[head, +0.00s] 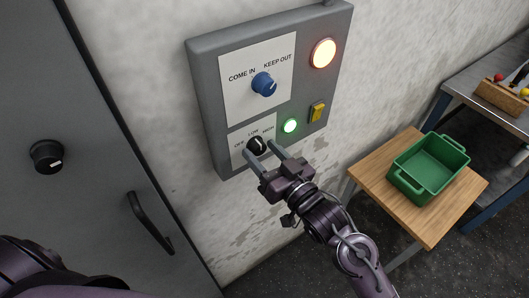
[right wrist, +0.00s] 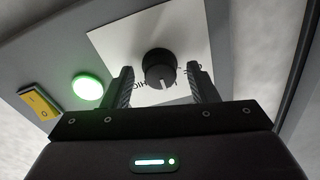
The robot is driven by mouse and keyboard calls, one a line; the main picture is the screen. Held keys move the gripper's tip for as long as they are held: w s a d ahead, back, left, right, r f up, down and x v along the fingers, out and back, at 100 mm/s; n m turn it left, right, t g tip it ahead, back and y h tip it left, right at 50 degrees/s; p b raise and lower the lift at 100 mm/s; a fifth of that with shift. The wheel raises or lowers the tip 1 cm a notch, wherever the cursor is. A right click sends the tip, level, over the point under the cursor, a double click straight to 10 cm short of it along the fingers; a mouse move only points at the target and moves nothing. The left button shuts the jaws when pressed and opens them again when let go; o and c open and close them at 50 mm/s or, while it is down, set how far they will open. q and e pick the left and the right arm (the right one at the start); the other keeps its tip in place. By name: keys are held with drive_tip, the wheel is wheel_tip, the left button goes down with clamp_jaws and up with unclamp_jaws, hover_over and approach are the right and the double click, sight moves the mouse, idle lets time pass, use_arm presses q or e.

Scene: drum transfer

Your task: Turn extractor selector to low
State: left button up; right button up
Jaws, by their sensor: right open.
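The extractor selector (head: 256,145) is a small black knob with a white mark, low on the grey wall panel. Its white plate reads OFF, LOW and HIGH. The mark leans up and right in the head view, on the HIGH side of LOW; its exact setting is hard to tell. My right gripper (head: 261,149) is open, one finger on each side of the knob. The right wrist view shows the knob (right wrist: 160,68) between the fingers (right wrist: 159,72), with gaps at both sides. My left gripper is out of view; part of my left arm shows at lower left.
Above the selector is a blue COME IN/KEEP OUT knob (head: 264,84). A lit lamp (head: 323,53), a green light (head: 291,126) and a yellow switch (head: 317,112) sit to the right. A green crate (head: 407,183) stands on a wooden table (head: 367,184). A grey door (head: 60,90) is at left.

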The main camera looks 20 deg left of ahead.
drive_tip(key=b+v, duration=0.2)
drive_tip(key=v, duration=0.5)
drive_tip(key=shift+s+d+b, duration=0.25)
drive_tip(key=shift+d+b, duration=0.05)
drive_tip(key=shift+b, duration=0.05)
